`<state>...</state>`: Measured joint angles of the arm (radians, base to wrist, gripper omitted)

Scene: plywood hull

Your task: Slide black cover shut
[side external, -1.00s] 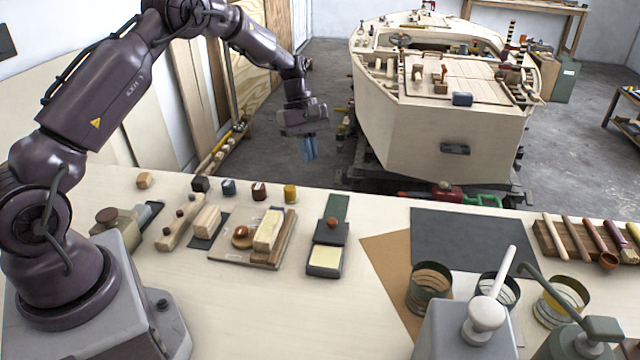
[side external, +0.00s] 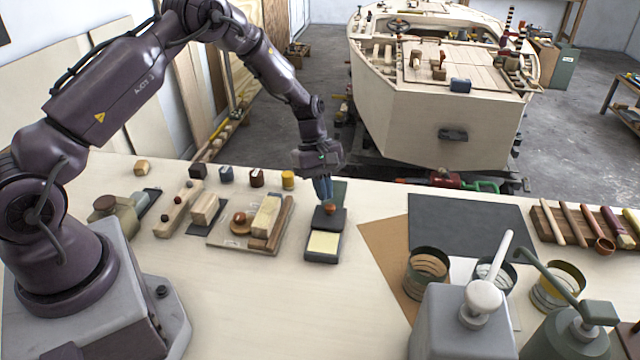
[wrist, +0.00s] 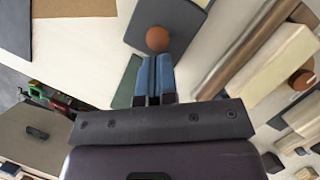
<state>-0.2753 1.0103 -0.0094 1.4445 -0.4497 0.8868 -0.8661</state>
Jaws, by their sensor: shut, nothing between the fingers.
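The black cover (side external: 331,220) is a small dark plate with a round orange-brown knob (side external: 329,209) on it. It sits at the back of a dark box (side external: 309,258), whose front part is open and shows a pale yellow pad (side external: 323,243). A green strip (side external: 340,190) runs out behind the cover. My gripper (side external: 327,200) is shut and empty, its blue fingers pointing down just behind the knob. In the wrist view the fingertips (wrist: 155,58) are close to the knob (wrist: 157,38) over the black cover (wrist: 186,22); I cannot tell whether they touch it.
Left of the box, a wooden board (side external: 217,238) carries blocks and a brown bar (side external: 281,225). Small coloured blocks, one yellow (side external: 288,180), line the back edge. A dark mat (side external: 465,228) lies to the right. Bare table separates the box from the brown sheet (side external: 380,243).

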